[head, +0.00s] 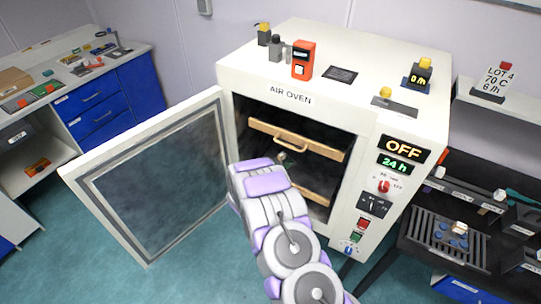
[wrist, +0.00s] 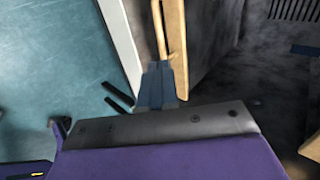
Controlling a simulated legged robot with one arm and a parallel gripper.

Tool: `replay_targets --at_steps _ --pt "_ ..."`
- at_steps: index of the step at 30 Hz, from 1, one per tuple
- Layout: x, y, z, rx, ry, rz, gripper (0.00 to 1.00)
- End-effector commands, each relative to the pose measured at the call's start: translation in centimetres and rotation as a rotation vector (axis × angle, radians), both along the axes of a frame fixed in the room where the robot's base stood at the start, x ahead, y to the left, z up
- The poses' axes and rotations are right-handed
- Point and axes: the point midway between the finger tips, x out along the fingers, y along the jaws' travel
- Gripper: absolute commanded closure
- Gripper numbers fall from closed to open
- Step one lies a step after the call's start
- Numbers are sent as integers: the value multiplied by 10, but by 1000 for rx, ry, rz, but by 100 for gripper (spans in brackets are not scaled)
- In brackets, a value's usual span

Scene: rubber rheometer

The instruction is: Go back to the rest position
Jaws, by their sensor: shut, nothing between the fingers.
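My arm, in white and lilac, reaches from the bottom of the head view toward the open air oven (head: 292,98). My gripper (head: 281,157) is at the oven mouth, in front of a wooden drawer front (head: 318,146) with a handle. In the wrist view my gripper (wrist: 160,85) shows as narrow blue-grey fingers, shut and empty. They are close to the wooden handle (wrist: 157,30); I cannot tell whether they touch it. The oven door (head: 155,180) stands wide open to the left. The oven display (head: 402,149) reads OFF, with 24 h below.
A second wooden front (head: 312,190) sits lower in the oven. The oven's side wall and the door flank my arm. A dark bench with a rack (head: 445,240) stands at right. A bench with blue drawers (head: 98,95) is at left. Teal floor (head: 90,265) is clear at lower left.

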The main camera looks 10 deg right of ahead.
Motion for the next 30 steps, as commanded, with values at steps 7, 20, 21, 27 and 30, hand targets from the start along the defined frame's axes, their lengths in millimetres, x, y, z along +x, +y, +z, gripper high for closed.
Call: replay_targets --at_steps 7,20,21,27,30 --pt "3 -1 8 22 8 22 100" --pt "7 88 124 139 144 509 100" --pt "4 93 138 142 153 562 100" --pt "-28 111 202 139 211 838 100" --pt "-52 114 231 122 245 974 100"
